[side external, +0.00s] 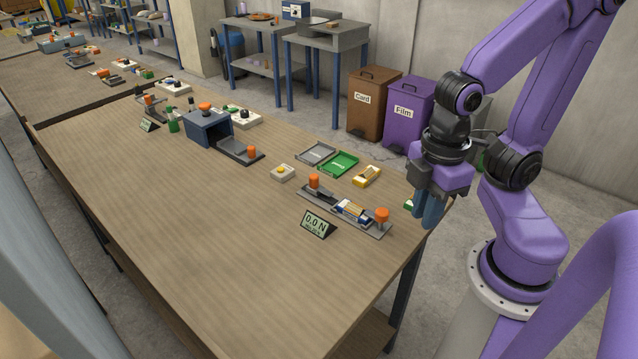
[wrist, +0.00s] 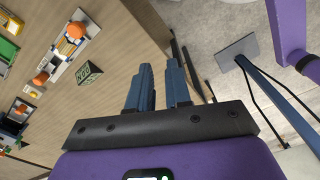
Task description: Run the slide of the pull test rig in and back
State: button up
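The pull test rig is a long grey plate (side external: 376,229) near the right end of the table, with an orange knob (side external: 314,181) at its far end and another orange knob (side external: 382,214) at its near end. A blue, white and yellow strip-like piece (side external: 352,210) lies between them. A small display (side external: 318,224) reading 0.0 N stands in front. The rig also shows at upper left in the wrist view (wrist: 90,29). My gripper (side external: 430,218) hangs at the table's right edge, right of the rig and apart from it. Its blue fingers (wrist: 160,72) are a little apart and empty.
A yellow block (side external: 367,176), a green tray (side external: 339,164), a grey tray (side external: 316,153) and a button box (side external: 283,173) lie behind the rig. A blue-grey press-like box (side external: 207,128) stands farther left. The table's front middle (side external: 180,210) is clear.

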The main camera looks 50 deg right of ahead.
jog(key=o, duration=0.5)
jog(key=shift+w+a+r, duration=0.1)
jog(key=shift+w+a, duration=0.1)
jog(key=shift+w, duration=0.15)
jog(key=w, duration=0.3)
jog(key=w+a+r+n, duration=0.1)
jog(key=w, duration=0.2)
jog(key=w+a+r+n, duration=0.1)
jog(key=w, duration=0.2)
jog(key=shift+w, duration=0.1)
jog(key=n, duration=0.6)
send_over(314, 176)
notch_tip(314, 176, down, 17)
jog(key=shift+r, duration=0.15)
